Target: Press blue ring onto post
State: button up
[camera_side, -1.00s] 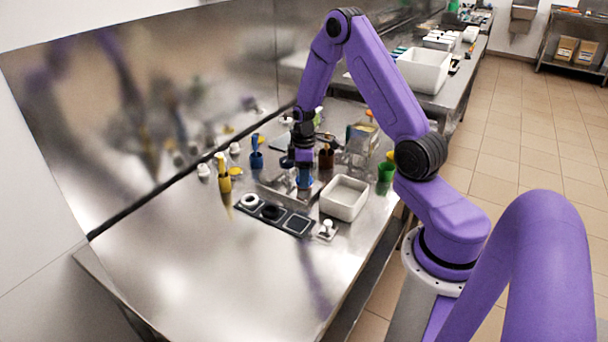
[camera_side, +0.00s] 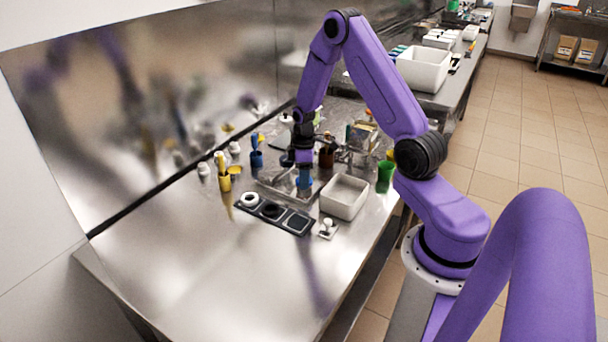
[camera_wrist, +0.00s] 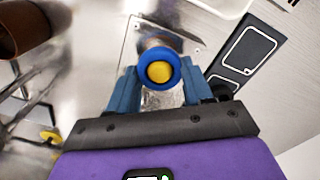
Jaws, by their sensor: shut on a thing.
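The blue ring (camera_wrist: 143,70) is between the two blue fingers of my gripper (camera_wrist: 160,88) in the wrist view, and the gripper is shut on it. A round yellow face (camera_wrist: 159,72) shows through the ring's hole, roughly centred. Behind the ring, part of a grey post (camera_wrist: 153,41) rises from a metal plate with screws. I cannot tell how far down the ring sits around the post. In the side view, my gripper (camera_side: 303,164) points down with the blue ring (camera_side: 304,183) at its tips, over the metal plate.
A black slotted tray (camera_side: 298,234) with a white ring (camera_side: 250,199) and a dark ring lies in front. A white bin (camera_side: 343,209) stands to the right. Blue, yellow, brown and green cups stand around. The front left of the steel table is clear.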

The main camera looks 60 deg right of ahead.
dwell(0.3)
jog(key=o, duration=1.5)
jog(key=shift+r, duration=3.45)
jog(key=shift+a, duration=0.1)
